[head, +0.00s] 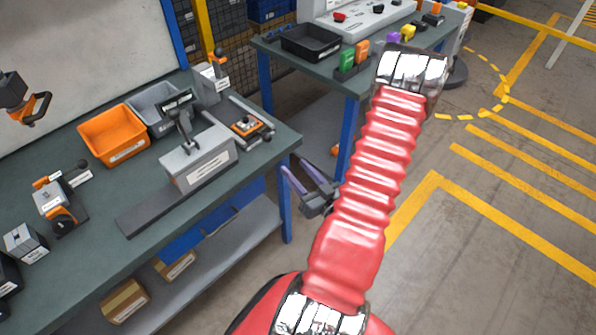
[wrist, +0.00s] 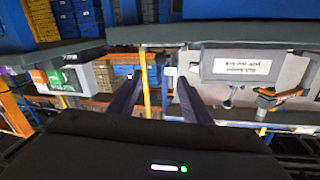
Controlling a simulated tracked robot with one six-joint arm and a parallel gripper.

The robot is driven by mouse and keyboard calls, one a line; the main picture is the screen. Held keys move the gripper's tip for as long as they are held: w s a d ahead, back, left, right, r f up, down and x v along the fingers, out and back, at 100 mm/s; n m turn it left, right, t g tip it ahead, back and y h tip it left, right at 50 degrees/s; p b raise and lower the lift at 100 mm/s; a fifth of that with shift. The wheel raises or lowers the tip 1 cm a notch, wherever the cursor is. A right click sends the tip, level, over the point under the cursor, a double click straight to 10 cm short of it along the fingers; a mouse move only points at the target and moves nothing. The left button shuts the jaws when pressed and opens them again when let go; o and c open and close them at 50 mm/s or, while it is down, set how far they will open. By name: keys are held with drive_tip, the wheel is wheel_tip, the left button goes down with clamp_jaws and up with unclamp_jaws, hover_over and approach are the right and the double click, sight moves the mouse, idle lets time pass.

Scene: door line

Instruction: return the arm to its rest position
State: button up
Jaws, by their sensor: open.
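My gripper (head: 294,167) shows in the head view just left of my red ribbed arm. It is at the right end of the near workbench (head: 120,215), around the gap between it and the far workbench (head: 290,62). Its two purple-grey fingers are apart, with nothing seen between them. In the wrist view, the gripper (wrist: 160,76) also has its fingers spread and empty, and the scene appears upside down. My arm reaches up and forward across the head view and hides part of the far bench.
The near bench carries an orange bin (head: 112,138), a grey bin (head: 160,105), a grey fixture block (head: 197,160) and several small devices. A black tray (head: 311,42) and coloured blocks lie on the far bench. Open floor with yellow lines (head: 520,150) lies to the right.

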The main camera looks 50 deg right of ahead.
idle(0.6)
drive_tip(key=s+d+f+g+y, duration=0.1)
drive_tip(key=s+f+g, duration=0.3)
drive_tip(key=f+g, duration=0.3)
drive_tip(key=s+f+g+y, duration=0.2)
drive_tip(key=s+f+g, duration=0.25)
drive_tip(key=f, duration=0.45)
drive_tip(key=w+a+r+g, duration=0.1)
drive_tip(key=a+r+g, duration=0.25)
drive_tip(key=r, duration=0.55)
drive_tip(key=w+a+r+g, duration=0.1)
drive_tip(key=a+r+g, duration=0.1)
drive_tip(key=a+r, duration=0.5)
drive_tip(key=w+a+r+n+t+y, duration=0.1)
drive_tip(key=w+a+r+n+t, duration=0.1)
drive_tip(key=a+r, duration=0.9)
drive_tip(key=w+a+r+n+t+y, duration=0.1)
drive_tip(key=w+a+r+n+t, duration=0.1)
drive_tip(key=a+r, duration=1)
drive_tip(key=shift+w+a+r+n+t+y, duration=0.35)
drive_tip(key=shift+r+n+t, duration=0.3)
drive_tip(key=shift+n, duration=0.25)
